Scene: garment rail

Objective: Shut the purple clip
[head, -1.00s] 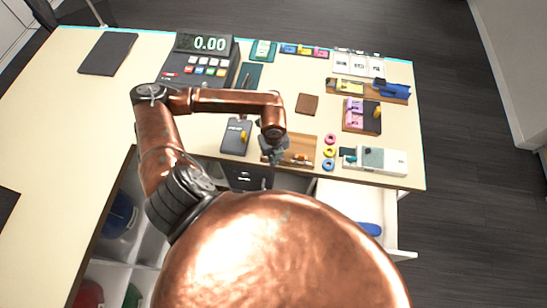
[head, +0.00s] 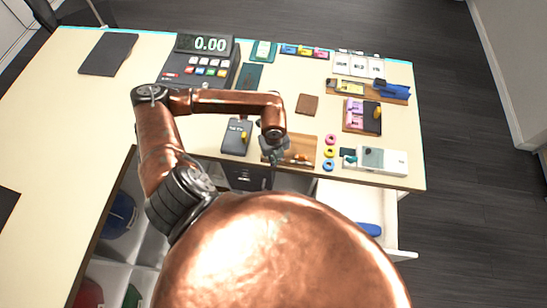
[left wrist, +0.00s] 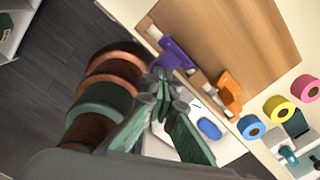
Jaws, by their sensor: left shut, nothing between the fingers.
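The purple clip (left wrist: 174,57) shows in the left wrist view at the near edge of a wooden board (left wrist: 245,40), just beyond my fingertips. I cannot tell whether its lever is raised or flat. An orange clip (left wrist: 230,90) sits to its right on the same board; it also shows in the head view (head: 301,157). My left gripper (left wrist: 160,78) is shut and empty, its tips close to the purple clip; contact is unclear. In the head view my left gripper (head: 272,153) is over the left end of the board and hides the purple clip. My right gripper is not in view.
Pink, yellow and blue rings (head: 329,152) lie right of the board, with a white device (head: 385,161) beyond. An open drawer (head: 365,211) juts out below the table's front edge.

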